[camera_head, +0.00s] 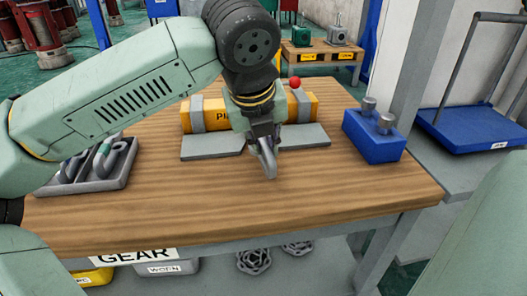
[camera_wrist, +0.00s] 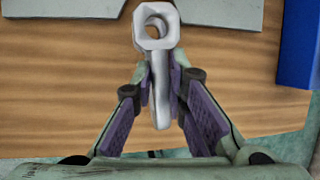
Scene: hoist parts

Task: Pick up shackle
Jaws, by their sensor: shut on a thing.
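My gripper (camera_head: 262,132) is above the wooden table, in front of the yellow block. It is shut on a grey metal shackle (camera_head: 267,162), which hangs down from the fingers, over the tabletop. In the wrist view the shackle (camera_wrist: 160,85) lies between the purple finger pads, seen edge-on with a round eye at its far end. Other grey shackles (camera_head: 103,160) lie in a grey tray (camera_head: 122,178) at the table's left, partly hidden by my arm; one has a green mark.
A blue block (camera_head: 372,146) with two metal pins stands at the right. The front middle of the wooden table (camera_head: 230,215) is clear.

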